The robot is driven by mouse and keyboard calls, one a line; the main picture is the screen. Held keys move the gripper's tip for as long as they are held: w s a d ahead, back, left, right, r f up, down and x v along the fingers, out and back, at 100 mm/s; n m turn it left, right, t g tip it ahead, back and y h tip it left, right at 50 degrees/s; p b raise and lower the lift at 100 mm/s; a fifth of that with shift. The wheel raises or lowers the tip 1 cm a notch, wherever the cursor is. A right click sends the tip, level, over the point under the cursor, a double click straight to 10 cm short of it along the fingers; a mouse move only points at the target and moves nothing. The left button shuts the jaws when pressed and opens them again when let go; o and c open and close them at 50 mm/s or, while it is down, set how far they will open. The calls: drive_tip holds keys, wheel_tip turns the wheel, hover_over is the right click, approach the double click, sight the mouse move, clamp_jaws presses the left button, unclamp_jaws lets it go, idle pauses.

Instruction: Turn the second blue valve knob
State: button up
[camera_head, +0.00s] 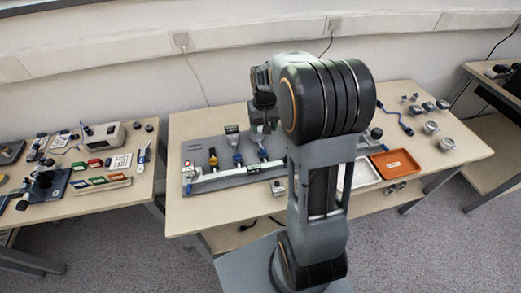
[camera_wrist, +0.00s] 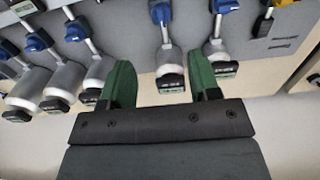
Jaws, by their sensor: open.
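A grey panel (camera_head: 200,148) on the table carries a row of valves with blue knobs. In the head view one blue knob (camera_head: 238,159) and another blue knob (camera_head: 263,153) show; others are hidden behind my arm. In the wrist view several blue knobs line the top, among them one blue knob (camera_wrist: 160,13), one to its right (camera_wrist: 224,5) and one to its left (camera_wrist: 76,29). My gripper (camera_wrist: 159,62) is open, its green fingers on either side of a grey cylinder (camera_wrist: 168,62) below the middle knob. Contact cannot be told.
Another table (camera_head: 140,183) with tools stands left, and a wall runs behind.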

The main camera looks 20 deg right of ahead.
sight(264, 150)
wheel_tip(264, 150, down, 12)
drive_tip(key=shift+r+b, duration=0.1)
drive_tip(key=shift+b, duration=0.2)
drive_tip(key=shift+c, duration=0.2)
drive_tip(key=c, duration=0.9)
drive_tip(key=shift+o, duration=0.2)
